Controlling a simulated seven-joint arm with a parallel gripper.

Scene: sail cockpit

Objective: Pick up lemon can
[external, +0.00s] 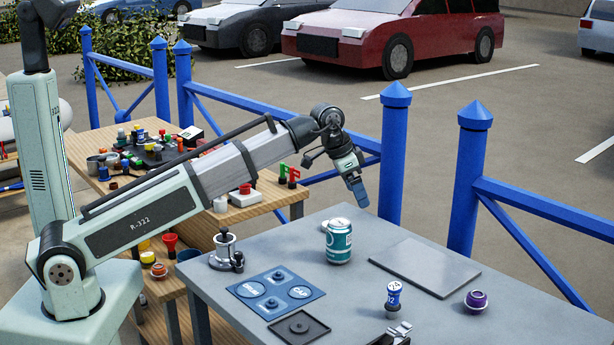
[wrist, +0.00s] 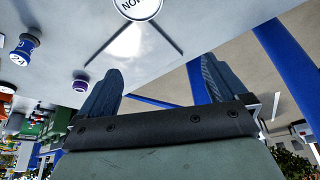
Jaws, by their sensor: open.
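A teal and white can (external: 339,242) stands upright on the grey table in the external view. Its label is too small to read, so I cannot tell if it is lemon. My gripper (external: 358,196) hangs above the table's far side, higher than the can and slightly right of it in the picture, apart from it. In the wrist view my gripper (wrist: 160,65) has its two dark blue fingers spread with nothing between them. A round white shape with dark lettering (wrist: 138,6) is cut off at the top of the wrist view; I cannot tell what it is.
On the grey table (external: 262,328) are a flat grey board (external: 425,267), a purple item (external: 476,300), a blue and white piece (external: 393,297), a blue panel (external: 276,291), a dark tray (external: 299,328) and a metal item (external: 226,250). Blue railing posts (external: 394,150) stand behind.

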